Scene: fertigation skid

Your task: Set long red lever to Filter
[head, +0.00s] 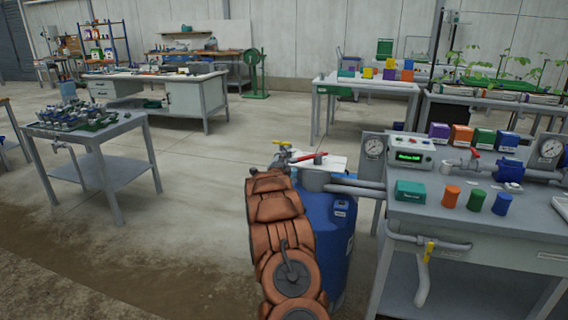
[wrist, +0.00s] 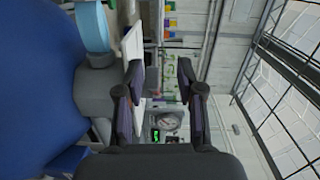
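A long red lever (head: 309,158) sits on top of the blue tank (head: 328,225) in the head view, by the grey valve head (head: 314,179). It lies nearly level and points right, in front of a white plate (head: 333,163). Any position label on it is too small to read. My orange-brown arm rises in front of the tank and hides its left side. The blue tank (wrist: 38,85) fills the left there. I cannot make out the lever in that view.
At right, a grey bench (head: 440,214) carries gauges, a green-display controller (head: 410,156), coloured boxes, cylinders and another, shorter red handle (head: 475,153). Pipes join it to the tank. A small yellow lever (head: 281,143) is near the arm's tip. Open floor lies left, before a parts table (head: 112,130).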

